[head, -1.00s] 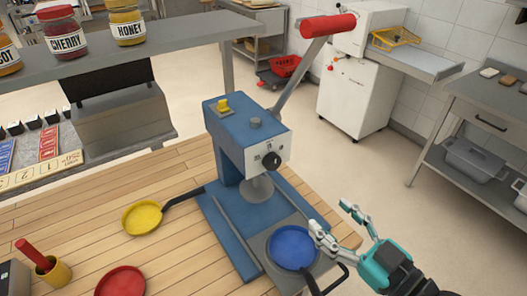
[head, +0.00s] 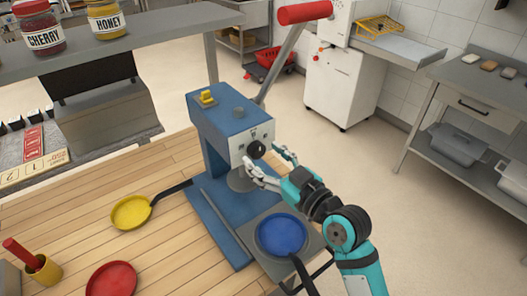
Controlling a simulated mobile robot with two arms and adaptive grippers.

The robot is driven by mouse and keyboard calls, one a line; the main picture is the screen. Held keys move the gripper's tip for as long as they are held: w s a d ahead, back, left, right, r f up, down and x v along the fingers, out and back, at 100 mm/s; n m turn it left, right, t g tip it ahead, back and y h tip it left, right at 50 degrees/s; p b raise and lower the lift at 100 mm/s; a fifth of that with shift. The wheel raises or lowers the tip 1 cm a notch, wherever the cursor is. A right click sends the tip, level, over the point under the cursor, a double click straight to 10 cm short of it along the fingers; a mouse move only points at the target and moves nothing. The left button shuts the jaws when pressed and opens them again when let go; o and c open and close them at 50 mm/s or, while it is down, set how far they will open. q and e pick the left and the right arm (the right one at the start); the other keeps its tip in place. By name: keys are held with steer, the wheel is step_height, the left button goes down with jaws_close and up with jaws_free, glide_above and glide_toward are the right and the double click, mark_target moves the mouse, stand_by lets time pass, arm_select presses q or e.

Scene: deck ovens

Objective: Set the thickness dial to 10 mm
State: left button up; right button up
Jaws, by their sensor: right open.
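The thickness dial (head: 256,149) is a black round knob on the pale front plate of the blue press (head: 218,128). Its setting and scale marks are too small to read. My right gripper (head: 263,157) is open at the dial, with one finger to the lower left of the knob and the other to its right. I cannot tell whether the fingers touch the knob. My left gripper is out of view.
A yellow pan (head: 130,212) and a red pan (head: 111,280) lie on the wooden table (head: 85,240).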

steer(key=shift+w+a, duration=0.35)
steer(key=shift+w, duration=0.05)
steer(key=c, duration=1.1)
steer(key=shift+c, duration=0.2)
